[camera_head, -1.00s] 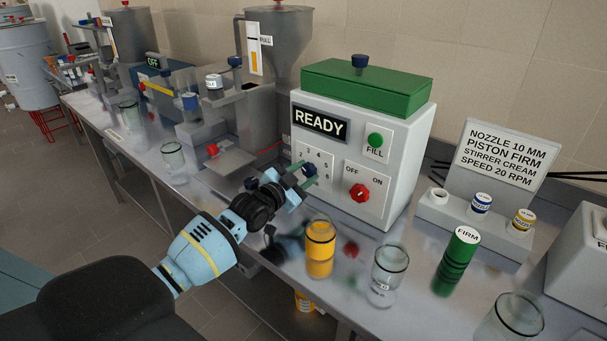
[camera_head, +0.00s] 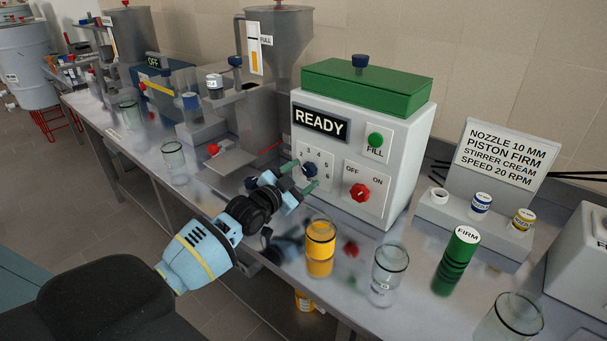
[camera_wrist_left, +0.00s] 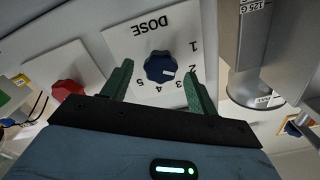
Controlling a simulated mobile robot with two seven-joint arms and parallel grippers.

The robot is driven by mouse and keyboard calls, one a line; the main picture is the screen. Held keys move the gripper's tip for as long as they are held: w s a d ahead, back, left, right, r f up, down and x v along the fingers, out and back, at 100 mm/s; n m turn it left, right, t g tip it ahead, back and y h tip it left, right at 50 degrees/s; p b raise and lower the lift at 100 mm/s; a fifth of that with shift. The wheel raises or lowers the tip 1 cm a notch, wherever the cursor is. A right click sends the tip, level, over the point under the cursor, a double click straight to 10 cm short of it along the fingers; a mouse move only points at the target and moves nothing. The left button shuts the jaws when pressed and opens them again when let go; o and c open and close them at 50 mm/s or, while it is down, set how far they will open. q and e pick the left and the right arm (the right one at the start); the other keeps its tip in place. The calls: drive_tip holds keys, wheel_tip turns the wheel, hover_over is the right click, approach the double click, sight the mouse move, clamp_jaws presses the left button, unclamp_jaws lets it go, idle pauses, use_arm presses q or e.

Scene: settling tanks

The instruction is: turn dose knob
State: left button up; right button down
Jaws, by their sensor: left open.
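The dose knob (camera_head: 310,170) is dark blue and sits on the numbered panel at the lower left of the white machine's front. In the left wrist view the knob (camera_wrist_left: 160,67) shows upside down under the word DOSE, and its white mark points toward the 2. My left gripper (camera_head: 304,176) is open in front of the panel. In the left wrist view its green fingers (camera_wrist_left: 160,80) stand on either side of the knob, with a visible gap on both sides. My right gripper is in neither view.
The red OFF/ON knob (camera_head: 359,193) and green FILL button (camera_head: 375,140) are on the same white machine (camera_head: 408,150). An orange jar (camera_head: 320,247), an empty glass (camera_head: 388,277) and a green FIRM cylinder (camera_head: 457,262) stand in front. A metal hopper machine (camera_head: 277,45) stands to the left.

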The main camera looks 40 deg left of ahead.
use_arm(q)
drive_tip(key=s, duration=0.6)
drive_tip(key=shift+s+a, duration=0.25)
drive_tip(key=shift+a, duration=0.05)
idle(0.3)
